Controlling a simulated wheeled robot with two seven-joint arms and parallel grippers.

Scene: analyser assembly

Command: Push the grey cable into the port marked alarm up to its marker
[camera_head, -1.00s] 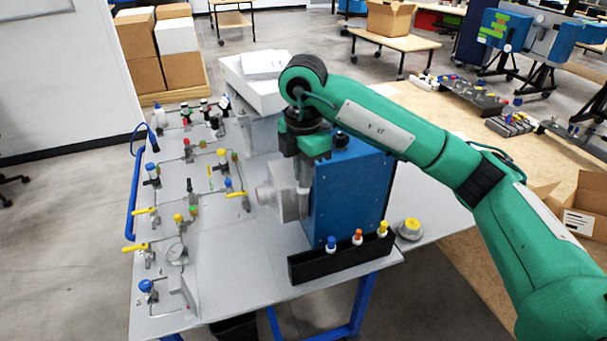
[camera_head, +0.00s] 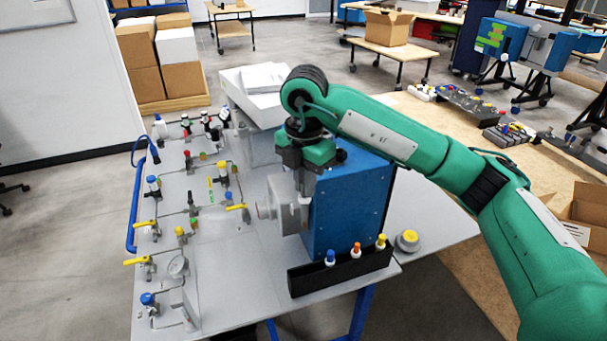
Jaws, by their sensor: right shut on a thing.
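The blue analyser box (camera_head: 350,215) stands on the grey panel table, with a pale grey housing and round flange (camera_head: 268,205) on its left side. My right gripper (camera_head: 303,198) points down at the left side of the box, in front of the pale housing. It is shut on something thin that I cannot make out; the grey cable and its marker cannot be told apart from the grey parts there. The port marked alarm is not legible and may be hidden by the gripper or the box. My left gripper is out of the picture.
A black rack (camera_head: 340,274) with blue, orange and yellow capped bottles stands in front of the box. A yellow button (camera_head: 408,240) sits to its right. Valves and pipes, including a gauge (camera_head: 178,266), fill the table's left side. White boxes (camera_head: 262,85) stand behind.

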